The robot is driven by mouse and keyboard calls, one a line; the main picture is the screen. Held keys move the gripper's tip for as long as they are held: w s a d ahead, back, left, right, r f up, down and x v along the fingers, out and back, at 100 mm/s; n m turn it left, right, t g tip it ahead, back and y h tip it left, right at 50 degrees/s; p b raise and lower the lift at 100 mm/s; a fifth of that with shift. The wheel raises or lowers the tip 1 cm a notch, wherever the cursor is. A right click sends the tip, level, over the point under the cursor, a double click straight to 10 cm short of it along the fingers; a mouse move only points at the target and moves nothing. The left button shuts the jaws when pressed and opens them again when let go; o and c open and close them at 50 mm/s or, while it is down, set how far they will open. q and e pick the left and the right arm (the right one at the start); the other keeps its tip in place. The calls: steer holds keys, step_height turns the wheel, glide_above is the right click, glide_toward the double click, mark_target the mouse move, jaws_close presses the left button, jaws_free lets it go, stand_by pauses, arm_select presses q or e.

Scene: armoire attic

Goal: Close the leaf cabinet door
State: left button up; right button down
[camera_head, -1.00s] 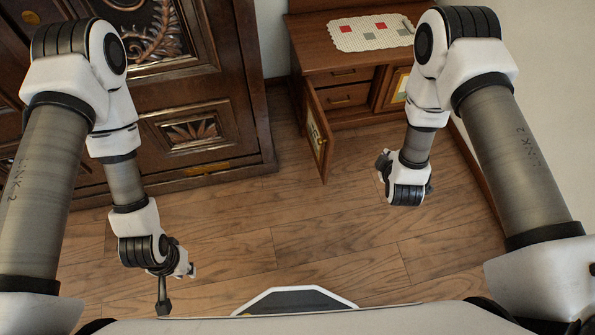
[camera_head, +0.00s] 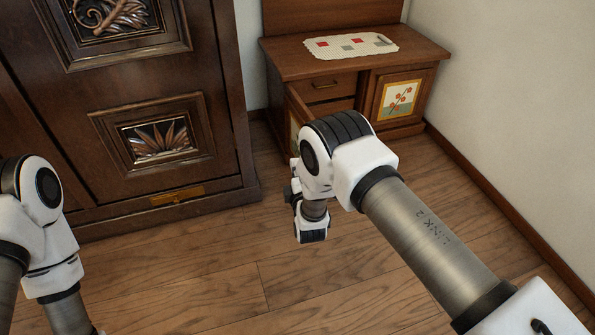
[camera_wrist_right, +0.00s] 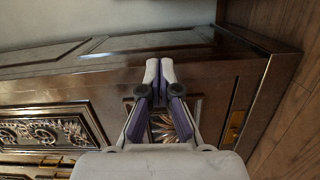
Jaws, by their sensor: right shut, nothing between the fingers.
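The small wooden cabinet (camera_head: 275,58) stands against the back wall. Its left door (camera_head: 291,122) is swung open toward me, and my right arm hides most of it, including the picture on its panel. The right door with an orange flower picture (camera_head: 401,97) is closed. My right gripper (camera_head: 289,190) is low over the floor, just in front of the open door and left of my right arm. In the right wrist view its fingers (camera_wrist_right: 160,68) are together and empty, pointing toward the dark armoire. Whether it touches the door cannot be told. My left gripper is out of view.
A large dark carved armoire (camera_head: 165,85) stands at the left, close to the open door. A light cloth with coloured squares (camera_head: 350,46) lies on the cabinet top. The wooden floor (camera_head: 220,270) in front is clear. A white wall (camera_head: 510,100) bounds the right.

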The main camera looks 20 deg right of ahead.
steer(key=w+d+b, duration=0.5)
steer(key=w, duration=0.3)
steer(key=shift+w+f, duration=0.25)
steer(key=shift+d, duration=0.1)
